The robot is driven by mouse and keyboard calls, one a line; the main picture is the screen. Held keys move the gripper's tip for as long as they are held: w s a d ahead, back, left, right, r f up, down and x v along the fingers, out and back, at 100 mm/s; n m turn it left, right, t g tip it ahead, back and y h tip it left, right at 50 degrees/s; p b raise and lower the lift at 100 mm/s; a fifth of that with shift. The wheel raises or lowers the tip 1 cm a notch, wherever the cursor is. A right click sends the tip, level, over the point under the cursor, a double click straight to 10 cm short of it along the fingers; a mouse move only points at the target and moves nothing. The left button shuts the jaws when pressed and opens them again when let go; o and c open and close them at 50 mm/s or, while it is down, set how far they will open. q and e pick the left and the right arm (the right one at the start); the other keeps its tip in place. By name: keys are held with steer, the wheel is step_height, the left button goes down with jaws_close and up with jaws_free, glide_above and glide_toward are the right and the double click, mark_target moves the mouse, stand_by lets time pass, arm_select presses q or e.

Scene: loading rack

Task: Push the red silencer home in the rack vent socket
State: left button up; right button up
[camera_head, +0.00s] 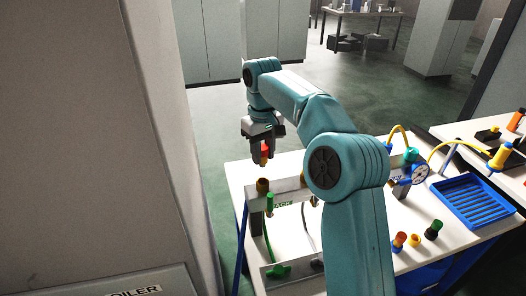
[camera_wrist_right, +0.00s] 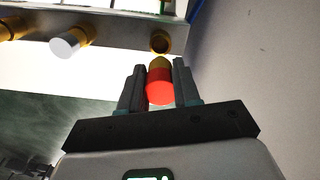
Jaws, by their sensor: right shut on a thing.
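The red silencer (camera_head: 265,149) has a red body and a brass tip. My right gripper (camera_head: 264,153) is shut on it and holds it above the rack bar (camera_head: 289,189), tip downward in the head view. In the right wrist view the silencer (camera_wrist_right: 160,90) sits between both fingers of my gripper (camera_wrist_right: 160,82). Its brass tip points at an open brass socket (camera_wrist_right: 160,41) and appears apart from it. That socket seems to be the brass fitting (camera_head: 263,185) at the bar's left end in the head view. My left gripper is not in view.
A white-ended fitting (camera_wrist_right: 68,44) stands along the bar. A blue ribbed tray (camera_head: 478,203), a gauge (camera_head: 419,173) and several small coloured fittings (camera_head: 433,230) are on the right. A tall grey cabinet (camera_head: 150,130) stands close on the left. My right arm hides part of the rack.

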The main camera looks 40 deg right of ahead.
mark_target(263, 166)
steer(key=shift+f+b, duration=2.4)
steer(key=shift+f, duration=1.2)
steer(key=o, duration=1.1)
steer(key=shift+r, duration=0.15)
step_height(263, 166, up, 12)
steer(key=p, duration=0.4)
